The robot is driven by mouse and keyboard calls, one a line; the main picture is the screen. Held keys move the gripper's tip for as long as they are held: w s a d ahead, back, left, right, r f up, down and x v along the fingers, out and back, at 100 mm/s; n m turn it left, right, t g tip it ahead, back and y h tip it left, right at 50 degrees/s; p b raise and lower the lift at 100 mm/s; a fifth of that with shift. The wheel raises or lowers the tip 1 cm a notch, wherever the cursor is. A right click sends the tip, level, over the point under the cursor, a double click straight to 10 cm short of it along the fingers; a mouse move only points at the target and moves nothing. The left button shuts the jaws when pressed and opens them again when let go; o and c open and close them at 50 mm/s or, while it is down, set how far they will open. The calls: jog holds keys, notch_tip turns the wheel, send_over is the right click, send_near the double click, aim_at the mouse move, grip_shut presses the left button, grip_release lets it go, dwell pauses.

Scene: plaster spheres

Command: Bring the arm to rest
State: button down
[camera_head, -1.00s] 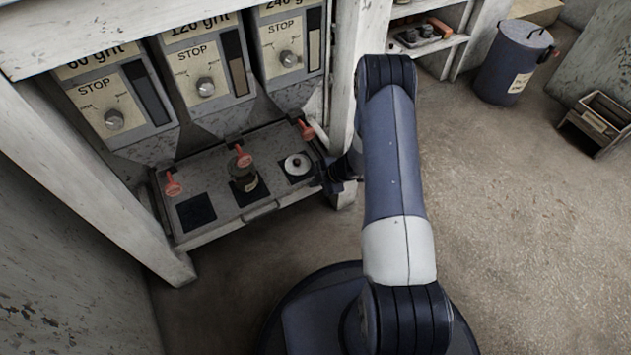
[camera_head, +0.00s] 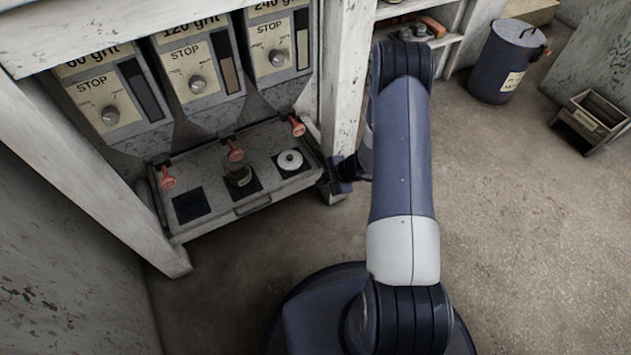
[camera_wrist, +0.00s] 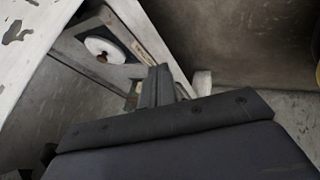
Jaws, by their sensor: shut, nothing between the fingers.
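My gripper (camera_head: 342,174) is at the right end of the dispenser tray, beside the white post, with my arm rising to its right. In the wrist view its fingers (camera_wrist: 162,78) are together with nothing between them. A white round piece (camera_head: 290,160) sits on the right dark pad under the 240 grit hopper; it also shows in the wrist view (camera_wrist: 103,49), left of and apart from the fingers. The left pad (camera_head: 190,204) is bare.
Three grit hoppers with STOP dials stand above the tray (camera_head: 225,222), with several red handles along its back. A white post (camera_head: 346,75) is close to my gripper. A blue bin (camera_head: 492,72) and a wooden box (camera_head: 590,118) are at the right. The floor between is clear.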

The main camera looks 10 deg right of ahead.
jog(key=p+v, duration=0.1)
jog(key=v, duration=0.3)
